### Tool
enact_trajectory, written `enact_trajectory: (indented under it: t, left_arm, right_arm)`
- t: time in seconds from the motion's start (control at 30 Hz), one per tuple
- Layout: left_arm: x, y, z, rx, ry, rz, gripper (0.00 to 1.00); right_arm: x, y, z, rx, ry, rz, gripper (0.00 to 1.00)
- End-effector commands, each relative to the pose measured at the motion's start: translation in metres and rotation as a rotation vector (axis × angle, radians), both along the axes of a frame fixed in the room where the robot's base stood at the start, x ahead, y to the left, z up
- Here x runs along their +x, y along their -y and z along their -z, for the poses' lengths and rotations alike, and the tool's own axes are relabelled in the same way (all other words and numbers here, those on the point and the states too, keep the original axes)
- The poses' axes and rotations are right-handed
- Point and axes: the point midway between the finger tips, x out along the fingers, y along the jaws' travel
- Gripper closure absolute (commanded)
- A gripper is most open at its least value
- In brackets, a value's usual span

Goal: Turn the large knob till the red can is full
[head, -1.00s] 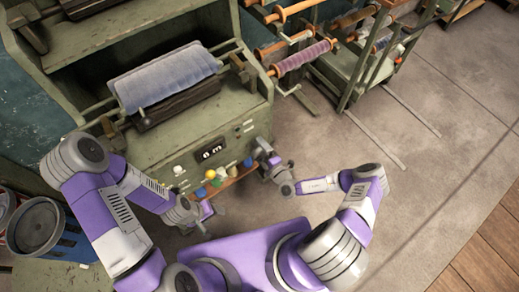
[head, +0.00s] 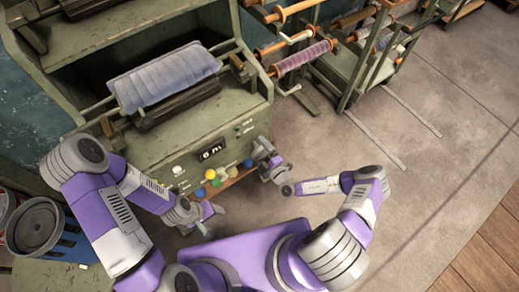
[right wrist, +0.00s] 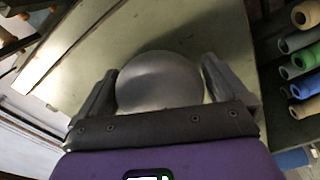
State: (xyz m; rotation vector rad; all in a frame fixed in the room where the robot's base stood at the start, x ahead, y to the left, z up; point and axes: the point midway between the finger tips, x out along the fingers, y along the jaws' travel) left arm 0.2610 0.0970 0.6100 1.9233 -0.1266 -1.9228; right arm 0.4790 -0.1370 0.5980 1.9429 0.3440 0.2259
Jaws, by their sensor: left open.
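The large knob (right wrist: 160,82) is a smooth grey disc on the green machine face in the right wrist view. The fingers of my right gripper (right wrist: 160,85) lie along its two sides with no clear gap. In the head view my right gripper (head: 263,153) is at the machine's lower right corner and hides the knob. My left gripper (head: 213,213) is open and empty, low in front of the machine.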

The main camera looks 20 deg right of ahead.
Motion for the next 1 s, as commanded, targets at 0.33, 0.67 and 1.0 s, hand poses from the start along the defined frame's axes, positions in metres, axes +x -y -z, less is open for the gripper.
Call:
enact_trajectory:
  t: [0.33,0.67,1.0]
  left_arm:
    - [0.000,0.000,-0.005,0.000,0.000,0.000,0.36]
    - [0.000,0.000,-0.015,0.000,0.000,0.000,0.36]
    - [0.000,0.000,-0.016,0.000,0.000,0.000,0.36]
  right_arm:
    - [-0.015,0.006,-0.001,0.000,-0.001,0.002,0.00]
    - [-0.063,0.023,-0.001,0.001,0.000,0.001,0.00]
    - [-0.071,0.026,0.000,0.000,0.001,0.000,0.00]
